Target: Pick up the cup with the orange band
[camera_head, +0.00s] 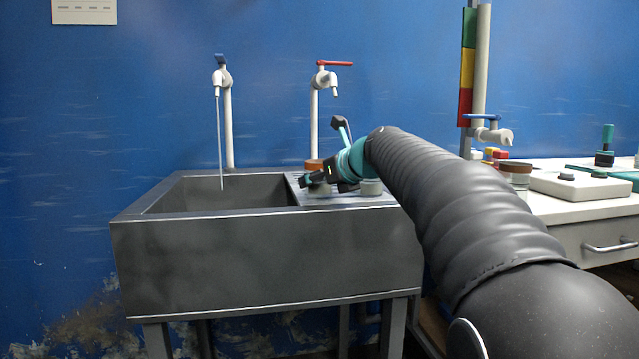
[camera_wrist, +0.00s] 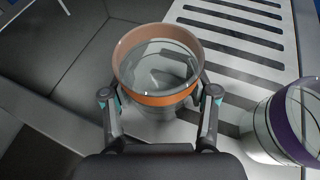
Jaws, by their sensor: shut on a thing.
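The cup with the orange band (camera_wrist: 155,99) is clear glass with an orange-brown rim. In the wrist view it is upright between the two fingers of my gripper (camera_wrist: 160,103), which is shut on it. In the head view the orange band (camera_head: 314,164) shows just behind my gripper (camera_head: 318,182), at the sink's ridged drainboard. My gripper and arm hide part of the cup there. I cannot tell whether the cup's base touches the drainboard.
A glass cup with a purple band (camera_wrist: 291,125) stands to the right of the held cup. The grey sink (camera_head: 262,256) has an open basin at left, under a running blue-handled tap (camera_head: 222,78). A red-handled tap (camera_head: 327,76) stands behind the drainboard. A white bench (camera_head: 560,207) is at right.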

